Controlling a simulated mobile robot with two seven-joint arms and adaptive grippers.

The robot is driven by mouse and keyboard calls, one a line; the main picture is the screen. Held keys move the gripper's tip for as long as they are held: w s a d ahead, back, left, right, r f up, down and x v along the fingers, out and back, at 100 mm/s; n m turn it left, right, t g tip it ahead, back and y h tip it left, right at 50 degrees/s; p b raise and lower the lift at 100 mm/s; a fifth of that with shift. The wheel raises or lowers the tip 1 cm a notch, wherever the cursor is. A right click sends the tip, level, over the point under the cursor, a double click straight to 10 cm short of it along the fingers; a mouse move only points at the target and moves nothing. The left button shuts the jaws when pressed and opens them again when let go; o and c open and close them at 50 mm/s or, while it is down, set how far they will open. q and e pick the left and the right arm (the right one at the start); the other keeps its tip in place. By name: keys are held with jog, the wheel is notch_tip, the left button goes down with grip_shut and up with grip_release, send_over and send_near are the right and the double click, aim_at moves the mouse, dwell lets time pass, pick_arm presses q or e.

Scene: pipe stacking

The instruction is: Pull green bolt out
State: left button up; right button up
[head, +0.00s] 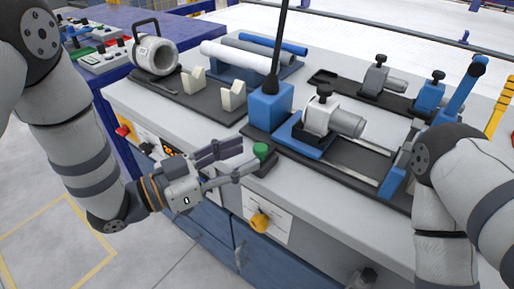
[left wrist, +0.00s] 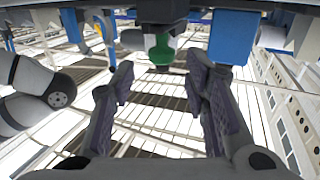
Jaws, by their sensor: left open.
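The green bolt (head: 261,150) has a round green head and sits in a dark holder at the front edge of the workbench. In the left wrist view the green bolt (left wrist: 160,52) shows ahead, between the lines of the two fingers, below a dark block. My left gripper (head: 248,156) is open and empty, with its fingertips close to the bolt. In the left wrist view the left gripper (left wrist: 160,75) has its fingers spread on either side, and I cannot tell whether either touches the bolt. My right arm is at the right, but its gripper does not show clearly.
A blue block (head: 270,104) with a dark rod stands behind the bolt. A clamp fixture (head: 322,118) sits to its right. Pipes (head: 240,56) lie at the back, and a yellow knob (head: 260,221) sticks out of the bench front below the bolt.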

pick_arm(q)
jog(key=v, duration=0.7)
jog(key=shift+s+a, duration=0.1)
jog(key=s+a+f+n+g+y, duration=0.1)
jog(key=s+a+f+n+y, duration=0.2)
jog(key=f, duration=0.4)
jog(key=s+a+f+n+g+y+p, duration=0.1)
jog(key=s+a+f+n+g+y, duration=0.1)
jog(key=s+f+y, duration=0.4)
jog(key=s+a+f+n+g+y, duration=0.1)
jog(key=s+a+f+n+y, duration=0.15)
jog(key=f, duration=0.55)
jog(key=s+a+f+n+g+y, duration=0.1)
jog(key=s+g, duration=0.3)
jog(key=s, duration=0.7)
jog(key=s+a+f+n+g+y, duration=0.2)
jog(key=s+a+n+g+y, duration=0.1)
jog(key=s, duration=0.7)
jog(key=shift+s+a+f+g+p, duration=0.2)
jog(key=shift+s+a+g+p, duration=0.1)
jog(key=shift+s+a+g, duration=0.1)
pick_arm(e)
jog(key=shift+w+r+t, duration=0.4)
jog(key=shift+w+r, duration=0.6)
pick_arm(q)
jog(key=shift+w+n, duration=0.1)
jog(key=shift+n, duration=0.15)
